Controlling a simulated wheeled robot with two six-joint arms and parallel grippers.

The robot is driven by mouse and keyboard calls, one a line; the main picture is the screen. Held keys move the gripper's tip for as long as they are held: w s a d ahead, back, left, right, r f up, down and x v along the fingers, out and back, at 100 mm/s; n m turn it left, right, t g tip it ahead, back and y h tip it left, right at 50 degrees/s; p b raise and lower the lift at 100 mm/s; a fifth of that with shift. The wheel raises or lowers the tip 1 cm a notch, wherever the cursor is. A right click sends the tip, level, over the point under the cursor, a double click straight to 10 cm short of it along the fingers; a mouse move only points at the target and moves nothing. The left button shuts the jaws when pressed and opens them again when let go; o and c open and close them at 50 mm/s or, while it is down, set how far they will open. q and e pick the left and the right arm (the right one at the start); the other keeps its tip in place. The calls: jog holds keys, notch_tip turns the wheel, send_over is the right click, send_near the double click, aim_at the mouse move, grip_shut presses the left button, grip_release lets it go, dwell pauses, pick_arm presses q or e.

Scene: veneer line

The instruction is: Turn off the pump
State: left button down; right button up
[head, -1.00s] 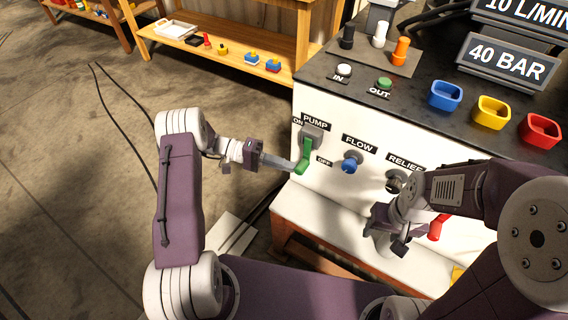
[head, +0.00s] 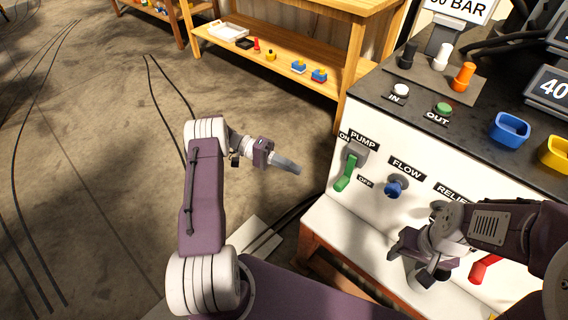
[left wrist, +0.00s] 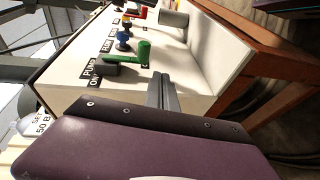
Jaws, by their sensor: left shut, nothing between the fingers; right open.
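The pump lever has a green handle (head: 345,173) on a grey mount, low on the left of the white panel (head: 350,205). The handle points down, with its end beside the OFF label (head: 365,180); the ON label (head: 345,137) is above. My left gripper (head: 290,166) is shut and empty, to the left of the handle and apart from it. In the left wrist view the green handle (left wrist: 144,52) shows just beyond my left fingertips (left wrist: 162,88). My right gripper (head: 411,265) is open and empty in front of the panel's lower right.
A blue flow knob (head: 396,187) sits right of the pump lever. A red handle (head: 484,267) is beside my right gripper. Blue (head: 510,129) and yellow bins stand on the dark top. A wooden shelf (head: 290,62) stands behind. Floor at left is open, with cables.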

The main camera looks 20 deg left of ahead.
pick_arm(q)
jog(key=a, duration=0.3)
jog(key=shift+w+f, duration=0.1)
jog(key=shift+f, duration=0.1)
